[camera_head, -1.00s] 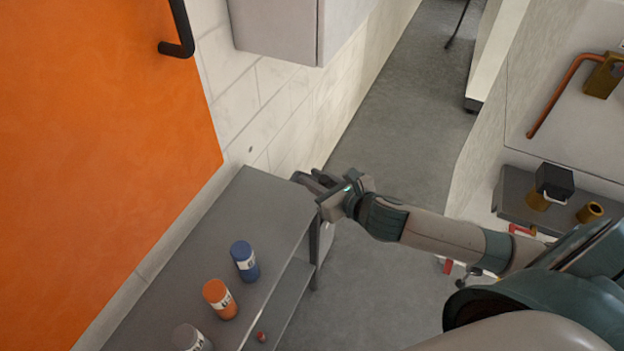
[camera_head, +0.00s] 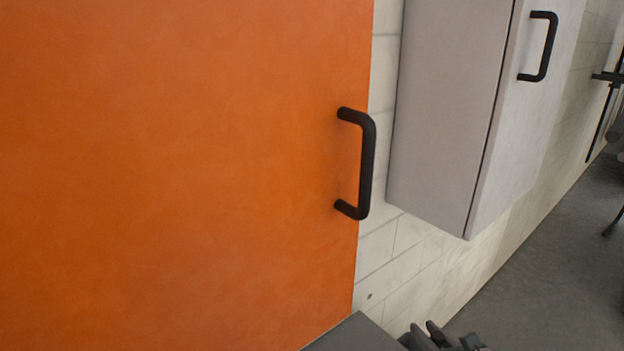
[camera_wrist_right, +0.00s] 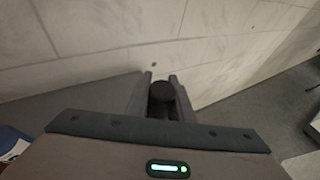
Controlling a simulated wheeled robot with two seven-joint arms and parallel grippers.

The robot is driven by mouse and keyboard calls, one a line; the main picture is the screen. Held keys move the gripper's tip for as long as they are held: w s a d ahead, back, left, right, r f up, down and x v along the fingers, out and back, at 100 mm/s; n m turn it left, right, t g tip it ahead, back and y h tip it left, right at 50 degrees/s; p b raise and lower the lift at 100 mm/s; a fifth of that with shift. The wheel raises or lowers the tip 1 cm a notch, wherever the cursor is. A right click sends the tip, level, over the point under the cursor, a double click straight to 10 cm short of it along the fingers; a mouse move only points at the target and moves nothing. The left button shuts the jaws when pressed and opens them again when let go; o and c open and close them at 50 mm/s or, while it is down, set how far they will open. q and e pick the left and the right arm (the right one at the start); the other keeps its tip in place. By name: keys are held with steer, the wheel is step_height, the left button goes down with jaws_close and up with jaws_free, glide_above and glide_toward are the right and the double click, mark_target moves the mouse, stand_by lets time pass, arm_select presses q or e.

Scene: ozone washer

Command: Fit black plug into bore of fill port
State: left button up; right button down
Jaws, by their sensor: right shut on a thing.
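My right gripper (camera_wrist_right: 161,97) shows in the right wrist view with its two fingers shut on the black plug (camera_wrist_right: 161,91), a dark round piece between the fingertips. The gripper holds it in front of the white tiled wall. In the head view only the tip of my right gripper (camera_head: 432,337) shows at the bottom edge, just right of the grey bench corner, and the plug cannot be made out there. The fill port and its bore are not in view. My left gripper is not in view.
An orange door (camera_head: 180,170) with a black handle (camera_head: 368,165) fills the left of the head view. A grey wall cabinet (camera_head: 450,110) hangs right of it. The grey bench top (camera_head: 355,336) shows at the bottom. Free floor (camera_head: 560,270) lies to the right.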

steer(key=w+a+r+h, duration=0.1)
steer(key=a+r, duration=0.1)
steer(key=r, duration=0.9)
steer(key=w+a+r+m, duration=0.1)
steer(key=w+a+r, duration=0.1)
steer(key=r, duration=1)
steer(key=shift+w+a+m+h, duration=0.3)
steer(key=shift+a+h, duration=0.1)
steer(key=shift+a, duration=0.05)
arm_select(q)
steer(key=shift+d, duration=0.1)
arm_select(e)
steer(key=shift+f, duration=0.1)
